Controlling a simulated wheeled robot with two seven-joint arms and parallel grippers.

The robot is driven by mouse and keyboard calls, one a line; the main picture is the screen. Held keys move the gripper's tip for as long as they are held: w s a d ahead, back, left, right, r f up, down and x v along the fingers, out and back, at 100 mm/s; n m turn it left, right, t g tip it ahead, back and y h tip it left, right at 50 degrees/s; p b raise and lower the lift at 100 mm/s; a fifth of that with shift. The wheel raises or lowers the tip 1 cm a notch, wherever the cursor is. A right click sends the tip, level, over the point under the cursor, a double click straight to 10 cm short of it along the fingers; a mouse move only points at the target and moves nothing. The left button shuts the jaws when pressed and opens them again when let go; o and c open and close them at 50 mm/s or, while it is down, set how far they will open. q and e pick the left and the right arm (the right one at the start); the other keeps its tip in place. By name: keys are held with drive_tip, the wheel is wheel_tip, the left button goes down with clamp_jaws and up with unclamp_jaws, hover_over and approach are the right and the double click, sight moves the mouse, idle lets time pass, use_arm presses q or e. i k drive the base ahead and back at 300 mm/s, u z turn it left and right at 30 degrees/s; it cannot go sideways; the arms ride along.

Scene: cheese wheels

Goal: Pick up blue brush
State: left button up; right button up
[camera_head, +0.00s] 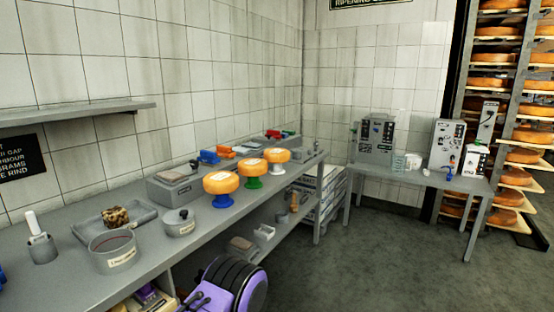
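A small blue object (210,157), likely the blue brush, lies toward the back of the long grey counter (190,218), against the tiled wall. It sits beside an orange item (225,152) of similar size, behind the orange cheese wheels. It is too small to make out bristles or a handle. Another blue thing is cut off at the left edge (2,276), and I cannot tell what it is. Neither of my grippers is in view.
Several cheese wheels (221,182) stand on coloured stands along the counter's front edge. Grey floor (370,260) is clear at right, before a table (415,177) with machines.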

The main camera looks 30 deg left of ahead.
sight(207, 158)
drive_tip(key=z, duration=0.15)
drive_tip(key=i, duration=4.3)
drive_tip(key=u, duration=3)
